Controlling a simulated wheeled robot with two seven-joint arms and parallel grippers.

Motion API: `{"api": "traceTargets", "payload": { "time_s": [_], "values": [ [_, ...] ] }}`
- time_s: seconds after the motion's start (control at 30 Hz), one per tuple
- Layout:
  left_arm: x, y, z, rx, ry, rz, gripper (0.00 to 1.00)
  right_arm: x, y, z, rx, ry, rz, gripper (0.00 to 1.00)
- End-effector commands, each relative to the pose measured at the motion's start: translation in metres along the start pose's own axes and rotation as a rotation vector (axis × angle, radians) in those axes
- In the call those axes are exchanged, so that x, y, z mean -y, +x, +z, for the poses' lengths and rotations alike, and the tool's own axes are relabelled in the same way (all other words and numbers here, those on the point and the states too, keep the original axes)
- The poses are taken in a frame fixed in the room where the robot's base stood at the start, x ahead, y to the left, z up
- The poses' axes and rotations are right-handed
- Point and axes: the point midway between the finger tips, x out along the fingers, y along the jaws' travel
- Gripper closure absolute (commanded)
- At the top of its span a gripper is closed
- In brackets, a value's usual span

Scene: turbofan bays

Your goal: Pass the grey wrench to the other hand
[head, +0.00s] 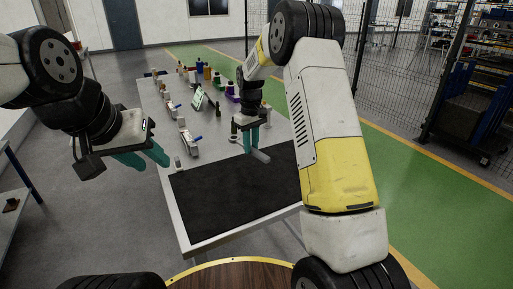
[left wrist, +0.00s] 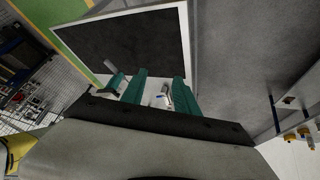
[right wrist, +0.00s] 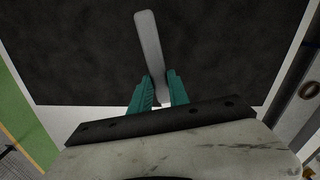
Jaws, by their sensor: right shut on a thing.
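The grey wrench (right wrist: 149,45) is a long flat bar in the right wrist view, gripped between the teal fingers of my right gripper (right wrist: 158,90). In the head view the wrench (head: 260,156) sticks out from the fingers of my right gripper (head: 250,140), above the black mat. Its far part is hidden by the fingers. My left gripper (head: 142,157) hangs to the left of the table with its teal fingers apart and nothing between them. In the left wrist view the fingers of my left gripper (left wrist: 160,85) are spread, and a clear gap separates them from the wrench.
The black mat (head: 225,205) covers the near part of the pale table (head: 172,190) and is bare. A mesh fence (head: 400,70) stands at right.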

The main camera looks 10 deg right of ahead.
Motion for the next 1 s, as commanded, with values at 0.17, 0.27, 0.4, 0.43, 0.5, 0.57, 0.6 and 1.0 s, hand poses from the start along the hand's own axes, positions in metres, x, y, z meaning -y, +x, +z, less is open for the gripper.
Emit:
{"api": "traceTargets", "payload": {
  "time_s": [0.17,0.27,0.4,0.43,0.5,0.57,0.6,1.0],
  "values": [
    [0.000,0.000,0.000,0.000,0.000,0.000,0.64,-0.001,-0.009,-0.044,-0.002,-0.208,0.001,1.00],
    [0.000,0.000,0.000,0.000,0.000,0.000,0.64,-0.001,-0.013,-0.064,-0.002,-0.310,0.000,1.00],
    [0.000,0.000,0.000,0.000,0.000,0.000,0.64,-0.001,-0.019,-0.090,-0.002,-0.438,0.001,1.00],
    [0.000,0.000,0.000,0.000,0.000,0.000,0.64,-0.001,-0.021,-0.094,-0.002,-0.461,0.000,1.00],
    [0.000,0.000,0.000,0.000,0.000,0.000,0.64,-0.001,-0.023,-0.104,-0.002,-0.512,0.001,1.00],
    [0.000,0.000,0.000,0.000,0.000,0.000,0.64,-0.001,-0.025,-0.112,-0.001,-0.551,0.001,1.00],
    [0.000,0.000,0.000,0.000,0.000,0.000,0.64,-0.001,-0.026,-0.116,-0.001,-0.570,0.002,1.00],
    [0.000,0.000,-0.010,0.007,-0.044,0.003,0.28,-0.001,-0.030,-0.131,0.000,-0.655,0.000,1.00]
  ]
}}
